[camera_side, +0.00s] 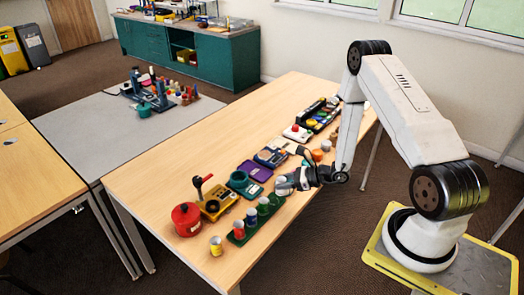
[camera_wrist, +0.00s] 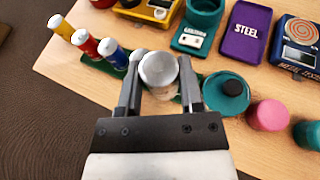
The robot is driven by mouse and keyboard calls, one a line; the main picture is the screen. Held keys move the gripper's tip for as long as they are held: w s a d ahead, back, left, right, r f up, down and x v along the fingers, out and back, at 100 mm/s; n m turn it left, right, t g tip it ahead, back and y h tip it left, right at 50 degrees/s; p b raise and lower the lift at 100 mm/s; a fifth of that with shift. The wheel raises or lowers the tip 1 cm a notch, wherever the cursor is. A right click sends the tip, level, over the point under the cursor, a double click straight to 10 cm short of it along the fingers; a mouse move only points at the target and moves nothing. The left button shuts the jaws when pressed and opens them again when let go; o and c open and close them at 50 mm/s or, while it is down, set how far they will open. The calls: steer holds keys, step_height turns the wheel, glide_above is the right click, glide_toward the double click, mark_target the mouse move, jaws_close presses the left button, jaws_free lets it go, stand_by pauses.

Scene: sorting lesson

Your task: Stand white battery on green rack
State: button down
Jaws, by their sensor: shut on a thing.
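My gripper (camera_wrist: 156,68) is shut on the white battery (camera_wrist: 159,72), whose pale round top shows between the two fingers in the wrist view. The battery is roughly upright over the green rack (camera_wrist: 92,60); I cannot tell whether its base touches the rack. In the side view my gripper (camera_side: 284,187) is at the right part of the green rack (camera_side: 232,240). A red battery (camera_wrist: 85,42) and a blue battery (camera_wrist: 112,53) stand on the rack, left of my gripper. A yellow battery (camera_wrist: 62,28) stands beyond the rack's left end.
A red pot (camera_side: 186,219) stands at the table's left.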

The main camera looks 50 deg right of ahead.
steer(key=shift+w+d+f, duration=0.2)
steer(key=shift+w+f, duration=0.45)
steer(key=shift+f, duration=0.15)
steer(key=shift+w+d+f, duration=0.15)
steer(key=shift+w+f, duration=0.45)
steer(key=shift+f, duration=0.15)
steer(key=shift+f, duration=0.1)
steer(key=shift+w+f, duration=0.2)
steer(key=shift+f, duration=1.5)
steer(key=shift+f, duration=0.15)
steer(key=shift+c, duration=1.2)
jaws_free()
